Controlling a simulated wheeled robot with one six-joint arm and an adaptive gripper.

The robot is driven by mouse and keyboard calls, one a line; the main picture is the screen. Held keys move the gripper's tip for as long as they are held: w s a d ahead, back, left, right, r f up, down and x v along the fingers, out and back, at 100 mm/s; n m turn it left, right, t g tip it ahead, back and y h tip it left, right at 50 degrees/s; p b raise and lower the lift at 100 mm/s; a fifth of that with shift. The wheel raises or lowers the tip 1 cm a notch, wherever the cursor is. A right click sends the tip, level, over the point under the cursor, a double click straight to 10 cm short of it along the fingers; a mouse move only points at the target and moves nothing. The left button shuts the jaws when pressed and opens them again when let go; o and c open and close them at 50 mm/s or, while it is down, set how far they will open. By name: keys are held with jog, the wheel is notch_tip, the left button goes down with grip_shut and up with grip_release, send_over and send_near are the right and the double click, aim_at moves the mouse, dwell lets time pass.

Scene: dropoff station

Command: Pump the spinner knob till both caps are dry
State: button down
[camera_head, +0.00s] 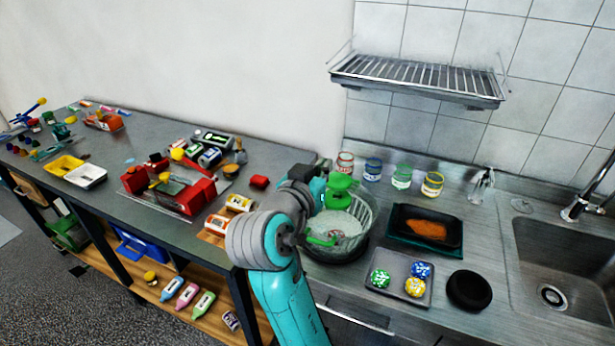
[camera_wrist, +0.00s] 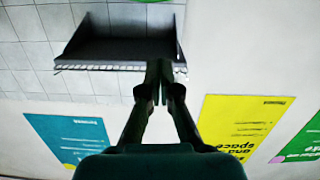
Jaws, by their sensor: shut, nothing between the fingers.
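The spinner shows in the head view as a clear basket (camera_head: 364,211) in a dark base, with a bright green knob (camera_head: 339,190) standing over it. A green handle-like part (camera_head: 323,241) shows at its front left. Something pale lies inside the basket. I cannot make out the two caps or whether they are wet. My arm crosses in front of the spinner's left side. In the wrist view my gripper (camera_wrist: 160,84) is shut and empty, its dark fingers together. The spinner is not in the wrist view, and the fingertips cannot be made out in the head view.
Right of the spinner are a grey tray (camera_head: 386,292) with three patterned balls, a dark tray (camera_head: 398,240) with orange contents, a black round object (camera_head: 470,290) and a sink (camera_head: 590,262). Several jars stand behind. A wire rack (camera_head: 420,78) hangs above. A cluttered table (camera_head: 105,200) stands left.

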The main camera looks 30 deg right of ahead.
aim_at(338, 187)
jog(key=d+f, duration=0.1)
jog(key=w+d+f, duration=0.1)
jog(key=d+f, duration=0.1)
jog(key=shift+w, duration=0.3)
jog(key=shift+d+f, duration=0.1)
jog(key=shift+f, duration=0.6)
